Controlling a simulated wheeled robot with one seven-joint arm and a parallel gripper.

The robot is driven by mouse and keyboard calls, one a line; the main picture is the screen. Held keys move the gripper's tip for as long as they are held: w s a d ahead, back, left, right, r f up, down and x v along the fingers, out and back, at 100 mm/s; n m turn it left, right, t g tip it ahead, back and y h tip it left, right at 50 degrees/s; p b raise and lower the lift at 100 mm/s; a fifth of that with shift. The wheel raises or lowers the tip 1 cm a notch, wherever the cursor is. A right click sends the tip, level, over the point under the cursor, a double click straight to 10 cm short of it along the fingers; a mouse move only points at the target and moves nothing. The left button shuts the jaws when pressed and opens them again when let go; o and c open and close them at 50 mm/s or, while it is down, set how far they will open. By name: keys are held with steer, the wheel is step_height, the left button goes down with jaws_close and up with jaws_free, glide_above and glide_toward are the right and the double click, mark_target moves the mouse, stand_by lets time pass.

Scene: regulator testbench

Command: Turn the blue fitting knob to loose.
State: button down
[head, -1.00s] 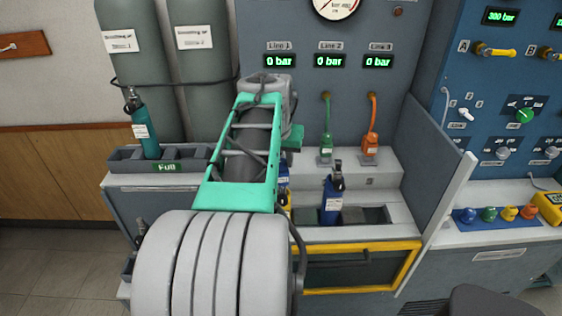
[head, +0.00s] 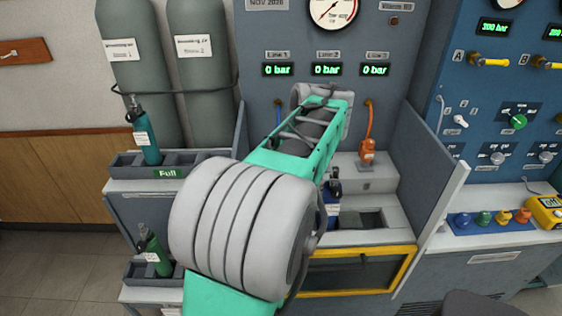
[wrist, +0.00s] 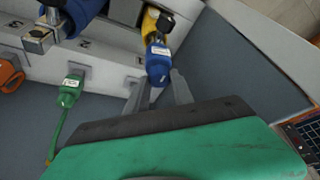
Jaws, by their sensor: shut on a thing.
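The blue fitting (wrist: 158,62) shows in the wrist view at the tips of my gripper (wrist: 157,79), with a white label on its body. The two grey fingers are shut on it, one on each side. A yellow bottle (wrist: 150,21) with a dark top is right beyond it. In the head view my arm hides the gripper and the blue fitting; only a blue hose (head: 278,116) shows left of the arm. The knob's setting cannot be read.
A green fitting (wrist: 71,92) and an orange fitting (wrist: 9,75) are beside it; the orange one also shows in the head view (head: 367,152). A blue bottle (wrist: 83,12) stands in the bench, partly hidden in the head view (head: 333,208). A grey side panel (head: 432,165) bounds the bench.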

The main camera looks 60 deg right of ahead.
steer(key=shift+n+y+p, duration=0.3)
steer(key=shift+n+p, duration=0.05)
steer(key=shift+n, duration=0.45)
steer(key=c, duration=1.1)
jaws_free()
steer(key=p+v, duration=0.1)
steer(key=v, duration=0.6)
steer(key=shift+s+r+p, duration=0.25)
steer(key=shift+r+p, duration=0.05)
steer(key=shift+r, duration=0.05)
